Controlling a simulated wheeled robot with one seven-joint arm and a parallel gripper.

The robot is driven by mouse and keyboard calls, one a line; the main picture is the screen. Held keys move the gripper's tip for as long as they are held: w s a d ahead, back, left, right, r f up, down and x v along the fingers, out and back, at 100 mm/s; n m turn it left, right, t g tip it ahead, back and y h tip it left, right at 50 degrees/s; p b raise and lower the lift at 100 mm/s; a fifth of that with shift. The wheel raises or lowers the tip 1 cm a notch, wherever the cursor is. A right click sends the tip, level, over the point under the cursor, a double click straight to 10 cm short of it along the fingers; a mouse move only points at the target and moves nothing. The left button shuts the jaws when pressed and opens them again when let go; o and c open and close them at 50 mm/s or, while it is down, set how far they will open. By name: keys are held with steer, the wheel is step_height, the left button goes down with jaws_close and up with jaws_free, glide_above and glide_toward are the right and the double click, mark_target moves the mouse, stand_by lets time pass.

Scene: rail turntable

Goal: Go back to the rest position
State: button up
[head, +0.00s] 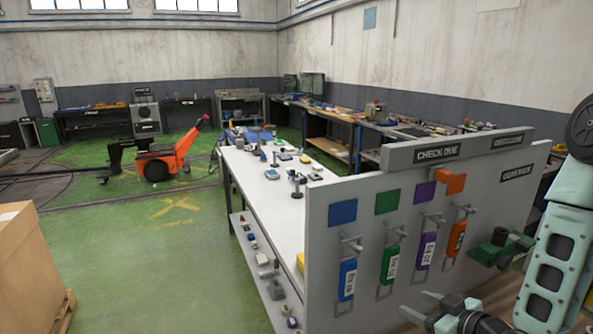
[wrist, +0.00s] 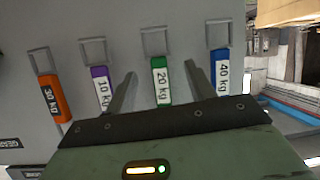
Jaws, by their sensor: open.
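My gripper (head: 424,304) shows at the bottom right of the head view. Its two fingers are apart and point left towards the grey board. Nothing shows between them. In the wrist view the fingers (wrist: 157,80) reach up from the hand, with the green tag (wrist: 161,80) and purple tag (wrist: 101,88) beyond them. That view shows the board upside down. An orange tag (wrist: 53,98) and a blue tag (wrist: 221,74) hang to either side. The hand hides part of the board. The tags appear clear of the fingers; exact distance cannot be told.
The upright board (head: 325,220) carries protruding hooks and coloured patches above the tags. A dark green fixture (head: 500,248) is at its right. A long white table (head: 265,190) with small items stands behind. A cardboard box (head: 30,270) is at left; green floor between is clear.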

steer(key=s+a+n+g+h+b, duration=0.1)
steer(key=s+a+g+b, duration=0.15)
steer(key=a, duration=0.25)
steer(key=s+a+n+g+h+b, duration=0.1)
steer(key=s+a+g+b, duration=0.15)
steer(key=a+g, duration=0.2)
steer(key=s+a+r+g+h+b, duration=0.1)
steer(key=s+a+r+g, duration=0.1)
steer(key=s, duration=0.8)
steer(key=s+a+r+g+h+b, duration=0.1)
steer(key=s+r+g+h+b, duration=0.1)
steer(key=s, duration=0.8)
steer(key=shift+a+r+g+b, duration=0.3)
steer(key=shift+a+r+g, duration=0.1)
steer(key=shift+r+g, duration=0.2)
